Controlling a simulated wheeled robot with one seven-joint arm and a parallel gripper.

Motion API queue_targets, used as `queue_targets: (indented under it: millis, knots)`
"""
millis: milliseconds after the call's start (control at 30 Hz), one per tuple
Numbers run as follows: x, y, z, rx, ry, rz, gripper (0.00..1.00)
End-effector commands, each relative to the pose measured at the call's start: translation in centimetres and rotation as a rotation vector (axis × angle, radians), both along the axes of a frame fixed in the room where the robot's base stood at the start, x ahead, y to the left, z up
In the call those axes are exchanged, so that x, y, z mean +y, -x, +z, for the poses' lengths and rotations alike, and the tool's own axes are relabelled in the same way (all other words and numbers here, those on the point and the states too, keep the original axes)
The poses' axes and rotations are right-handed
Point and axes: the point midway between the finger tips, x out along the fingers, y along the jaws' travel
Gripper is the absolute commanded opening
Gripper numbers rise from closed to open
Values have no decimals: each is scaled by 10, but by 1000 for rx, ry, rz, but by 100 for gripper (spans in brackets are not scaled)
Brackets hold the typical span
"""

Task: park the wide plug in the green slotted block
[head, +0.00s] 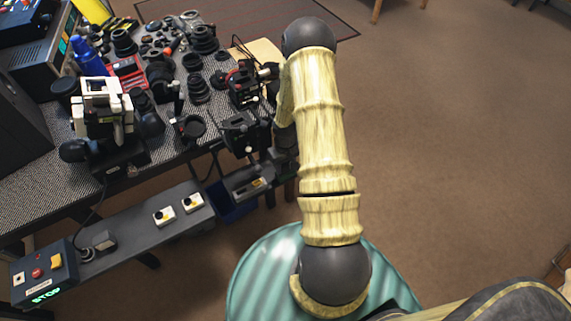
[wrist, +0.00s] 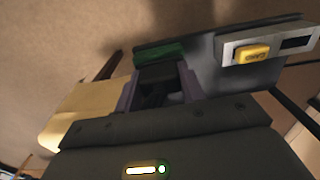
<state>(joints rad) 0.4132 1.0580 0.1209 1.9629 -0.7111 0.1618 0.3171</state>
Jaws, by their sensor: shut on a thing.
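My gripper (wrist: 160,82) is in the lower middle of the wrist view, with two purple-grey fingers pointing away. It is shut on a dark piece (wrist: 158,76), most likely the wide plug; its shape is mostly hidden between the fingers. The green slotted block (wrist: 160,52) lies just beyond the fingertips, at the left end of a dark shelf. Its slot is hidden, and I cannot tell whether the held piece touches it. In the head view, the fingers and the block cannot be made out beside my arm.
In the wrist view, a grey panel with a yellow CARD piece (wrist: 252,54) and a dark slot sits right of the green block. The head view shows a crowded workbench (head: 40,185) at left and a low grey shelf (head: 130,235) with a STOP box. Open floor lies at right.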

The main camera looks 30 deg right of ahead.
Motion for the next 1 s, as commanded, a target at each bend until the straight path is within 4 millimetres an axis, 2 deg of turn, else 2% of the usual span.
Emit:
queue_targets:
  millis: [700,733,833,1000]
  knots:
    - [0,0,-4,0,0,1,12]
    - [0,0,-4,0,0,1,43]
    - [0,0,-4,0,0,1,63]
    - [0,0,-3,0,0,1,65]
